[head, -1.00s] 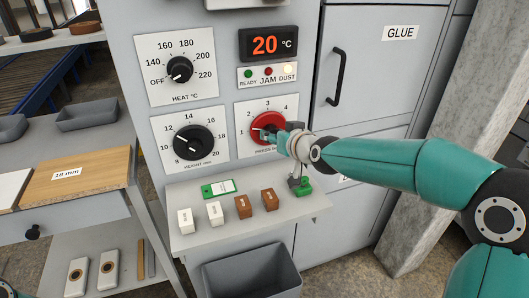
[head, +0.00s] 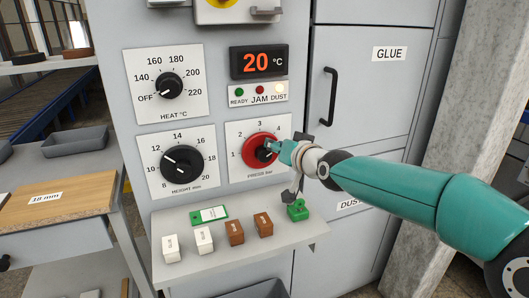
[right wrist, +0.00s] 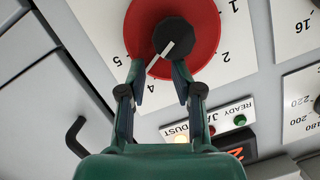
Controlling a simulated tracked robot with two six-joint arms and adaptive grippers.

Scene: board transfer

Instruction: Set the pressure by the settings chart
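The press dial is a red disc (head: 247,149) with a black knob (head: 264,153), on a white plate scaled 1 to 5. In the right wrist view the disc (right wrist: 141,22) appears upside down. The white pointer on the knob (right wrist: 181,33) points toward the 4. My right gripper (head: 271,146) is at the dial; in the right wrist view its fingertips (right wrist: 159,70) are apart, just short of the knob, with nothing between them. Whether a tip touches the dial I cannot tell. My left gripper is out of view. No settings chart is readable.
Above are the heat dial (head: 169,86), a 20 °C display (head: 258,62) and a lit dust lamp (head: 280,89). The height dial (head: 183,161) is left. A ledge (head: 190,268) below holds small white and brown blocks, a green-edged card (head: 209,214) and a green piece (head: 298,210).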

